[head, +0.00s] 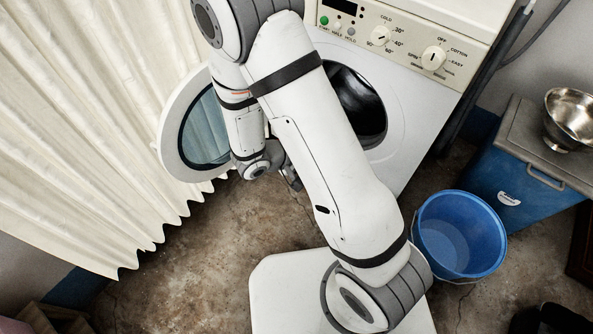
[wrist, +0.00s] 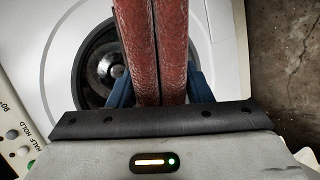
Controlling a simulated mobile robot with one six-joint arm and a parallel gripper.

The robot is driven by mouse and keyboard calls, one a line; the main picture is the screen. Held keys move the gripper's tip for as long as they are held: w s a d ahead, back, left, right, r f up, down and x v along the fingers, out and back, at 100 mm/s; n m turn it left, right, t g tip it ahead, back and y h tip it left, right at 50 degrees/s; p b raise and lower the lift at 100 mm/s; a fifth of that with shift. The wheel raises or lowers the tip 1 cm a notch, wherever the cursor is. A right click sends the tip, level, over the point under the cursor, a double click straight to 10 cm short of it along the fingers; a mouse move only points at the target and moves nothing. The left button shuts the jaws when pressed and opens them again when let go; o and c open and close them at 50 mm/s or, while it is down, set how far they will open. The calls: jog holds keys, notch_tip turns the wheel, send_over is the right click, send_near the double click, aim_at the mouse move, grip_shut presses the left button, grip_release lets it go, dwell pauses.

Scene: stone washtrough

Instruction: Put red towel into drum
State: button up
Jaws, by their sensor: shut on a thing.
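The red towel (wrist: 150,50) hangs as two thick folds side by side in the wrist view. My gripper (wrist: 158,92) is shut on it, with a blue finger showing on each side. The washing machine drum (wrist: 106,66) shows behind and left of the towel, partly covered by it. In the head view, the drum opening (head: 362,108) is dark and partly hidden by my arm. My gripper (head: 288,176) is mostly hidden behind the arm there, near the open round door. The towel cannot be seen in the head view.
The washing machine door (head: 174,140) stands open to the left, close to my wrist. A pale curtain (head: 80,120) hangs beyond it. A blue bucket (head: 460,235) stands on the floor at right, near a blue cooler (head: 520,180) bearing a metal bowl (head: 572,118).

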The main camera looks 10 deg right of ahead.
jog(key=w+a+f+n+t+b, duration=0.2)
jog(key=a+f+n+t+b, duration=0.1)
jog(key=a+f+t+b, duration=0.25)
jog(key=w+d+f, duration=0.1)
jog(key=w+d, duration=1.3)
jog(key=w+d+f+n+b, duration=0.1)
jog(key=w+d+f, duration=0.1)
jog(key=w+d, duration=1.2)
jog(key=shift+w+d+f, duration=0.25)
jog(key=shift+w+f, duration=0.05)
jog(key=o, duration=1.2)
jog(key=shift+o, duration=0.2)
